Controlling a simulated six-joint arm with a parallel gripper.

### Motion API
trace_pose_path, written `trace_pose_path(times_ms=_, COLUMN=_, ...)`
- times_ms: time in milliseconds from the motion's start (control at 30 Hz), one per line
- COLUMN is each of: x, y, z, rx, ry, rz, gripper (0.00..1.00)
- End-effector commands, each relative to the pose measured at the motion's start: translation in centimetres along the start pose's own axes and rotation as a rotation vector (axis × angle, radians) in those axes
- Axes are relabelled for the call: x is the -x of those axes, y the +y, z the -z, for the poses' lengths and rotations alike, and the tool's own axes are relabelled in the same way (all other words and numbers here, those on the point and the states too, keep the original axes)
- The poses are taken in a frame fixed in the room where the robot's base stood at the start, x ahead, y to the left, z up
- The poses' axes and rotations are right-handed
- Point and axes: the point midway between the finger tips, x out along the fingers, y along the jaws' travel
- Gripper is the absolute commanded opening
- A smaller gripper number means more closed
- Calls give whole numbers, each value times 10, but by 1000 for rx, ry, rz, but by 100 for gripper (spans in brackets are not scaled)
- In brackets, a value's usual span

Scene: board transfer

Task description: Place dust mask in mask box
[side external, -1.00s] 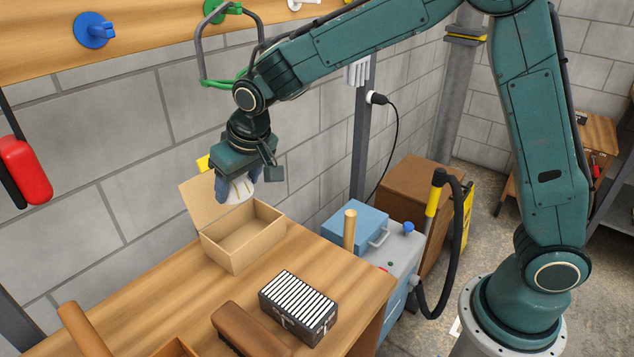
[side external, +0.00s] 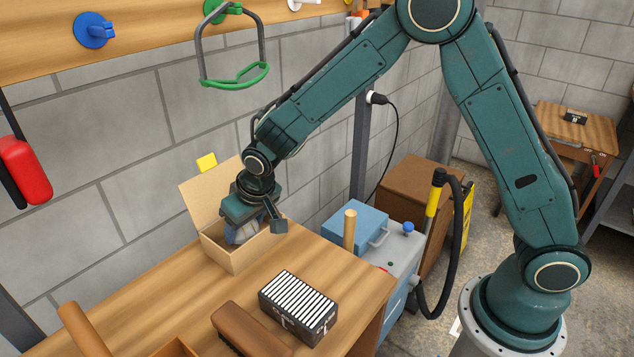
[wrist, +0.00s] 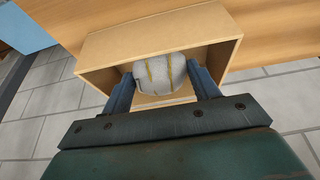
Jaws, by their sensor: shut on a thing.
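The mask box (side external: 229,258) is an open tan box on the wooden bench, its lid raised at the back left. My gripper (side external: 241,236) is lowered into the mouth of the box, pointing down. It is shut on the dust mask, a white rounded mask with yellow straps. In the wrist view the dust mask (wrist: 160,72) sits between the two blue-grey fingers (wrist: 163,88), inside the walls of the mask box (wrist: 105,47). In the side view the mask is mostly hidden by the gripper and the box wall. I cannot tell whether it touches the box floor.
A dark case with white slats (side external: 298,307) and a brown brush (side external: 250,330) lie on the wooden bench (side external: 160,292) in front. A blue box (side external: 355,228) and wooden post (side external: 350,230) stand to the right. A green-handled hanger (side external: 233,77) hangs above.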

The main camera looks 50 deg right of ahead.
Motion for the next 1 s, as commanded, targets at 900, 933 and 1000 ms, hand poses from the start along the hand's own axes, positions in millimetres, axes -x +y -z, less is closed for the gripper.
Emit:
trace_pose_path(times_ms=900, x=-25, y=0, z=-10, rx=0, ry=0, rz=0, gripper=82)
trace_pose_path(times_ms=933, x=-25, y=0, z=-10, rx=0, ry=0, rz=0, gripper=82)
trace_pose_path(times_ms=1000, x=-25, y=0, z=-10, rx=0, ry=0, rz=0, gripper=82)
